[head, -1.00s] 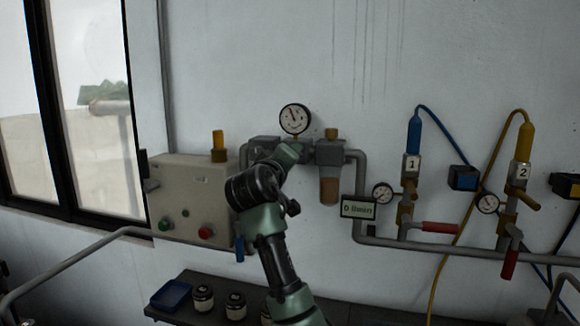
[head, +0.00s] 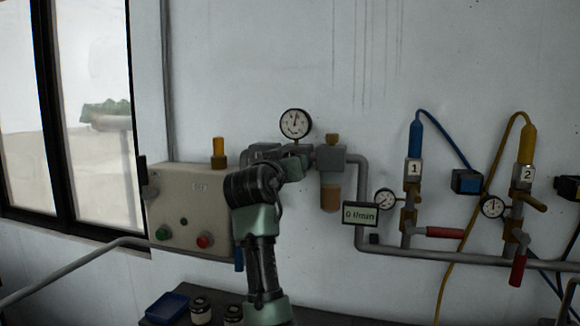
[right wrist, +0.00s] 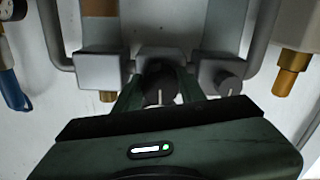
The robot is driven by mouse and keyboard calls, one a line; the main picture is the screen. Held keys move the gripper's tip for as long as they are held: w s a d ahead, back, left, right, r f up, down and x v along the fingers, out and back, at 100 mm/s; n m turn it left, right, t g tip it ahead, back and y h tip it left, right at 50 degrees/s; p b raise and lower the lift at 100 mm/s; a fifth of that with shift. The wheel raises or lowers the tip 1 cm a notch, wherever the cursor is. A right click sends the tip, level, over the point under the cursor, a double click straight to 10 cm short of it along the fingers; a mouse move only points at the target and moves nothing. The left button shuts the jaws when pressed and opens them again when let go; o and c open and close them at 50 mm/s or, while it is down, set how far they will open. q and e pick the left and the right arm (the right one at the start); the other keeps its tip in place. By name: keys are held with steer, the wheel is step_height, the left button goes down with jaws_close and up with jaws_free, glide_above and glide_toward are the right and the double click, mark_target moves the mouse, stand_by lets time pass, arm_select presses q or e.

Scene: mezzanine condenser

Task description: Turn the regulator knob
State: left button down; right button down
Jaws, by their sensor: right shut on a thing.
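The regulator knob (right wrist: 160,93) is a dark round knob with a pale mark, in the middle of the right wrist view. My right gripper (right wrist: 160,82) is shut on it, one finger on each side. The regulator block sits in the grey pipe run below a round white pressure gauge (head: 295,124), whose needle points about straight up. In the head view my right arm reaches up to the regulator and its hand hides the knob. My left gripper is not in view.
A filter with an amber bowl (head: 331,198) hangs right of the regulator. A flow display (head: 360,214) reads 0 l/min. A beige control box (head: 188,205) is at left. Red-handled valves (head: 443,232) stand at right. Another knob (right wrist: 228,82) is beside the held one.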

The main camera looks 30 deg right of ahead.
steer(key=shift+f, duration=0.25)
steer(key=c, duration=0.9)
jaws_free()
steer(key=shift+o, duration=0.2)
steer(key=shift+r, duration=0.15)
steer(key=b+v, duration=0.2)
steer(key=v, duration=0.6)
